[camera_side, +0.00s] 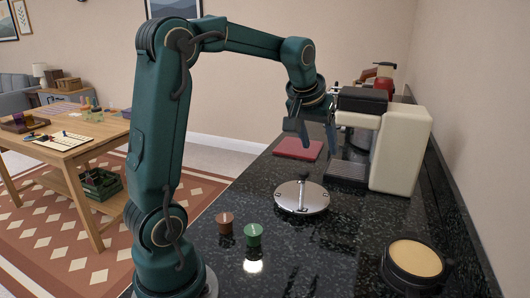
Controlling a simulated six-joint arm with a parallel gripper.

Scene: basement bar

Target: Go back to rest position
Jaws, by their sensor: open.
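My gripper (314,136) points down over the black counter (320,255), in front of the left side of a cream coffee machine (401,150). Its fingers are apart and nothing shows between them. It is above the counter, to the right of a red flat pad (298,149) in the picture and beyond a round chrome disc (301,197). The arm is bent high and reaches forward. The coffee machine hides part of the counter behind it.
A brown capsule (225,222) and a green capsule (253,236) stand near my base. A dark round container with a tan top (416,261) is at the lower right. A wall bounds the right side. A wooden table (72,150) stands left.

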